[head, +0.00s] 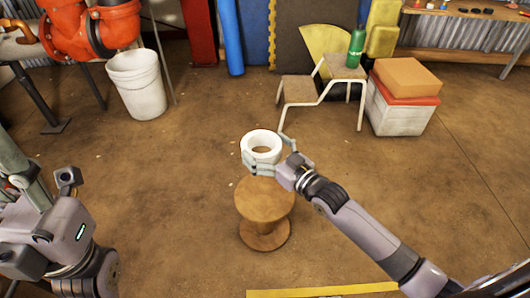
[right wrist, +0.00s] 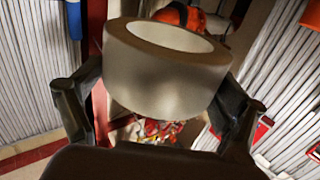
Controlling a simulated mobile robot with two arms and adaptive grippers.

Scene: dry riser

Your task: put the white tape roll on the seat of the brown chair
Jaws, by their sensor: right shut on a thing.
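The white tape roll (head: 261,136) is a thick ring held upright on its axis just above a round wooden spool (head: 265,197). My right gripper (head: 262,168) is shut on it, with fingers around its near side. In the right wrist view the roll (right wrist: 165,80) sits between both black fingers (right wrist: 160,110). A low two-level seat with brown tops and pale metal legs (head: 299,89) stands at the back; it seems to be the brown chair. Its lower top is bare. My left arm shows at the lower left; I cannot make out its gripper.
A green bottle (head: 356,46) stands on the upper brown top. Right of it, a cardboard box (head: 405,76) sits on a red-lidded white cooler (head: 398,116). A white bucket (head: 138,86) stands at the left. The floor between spool and chair is clear.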

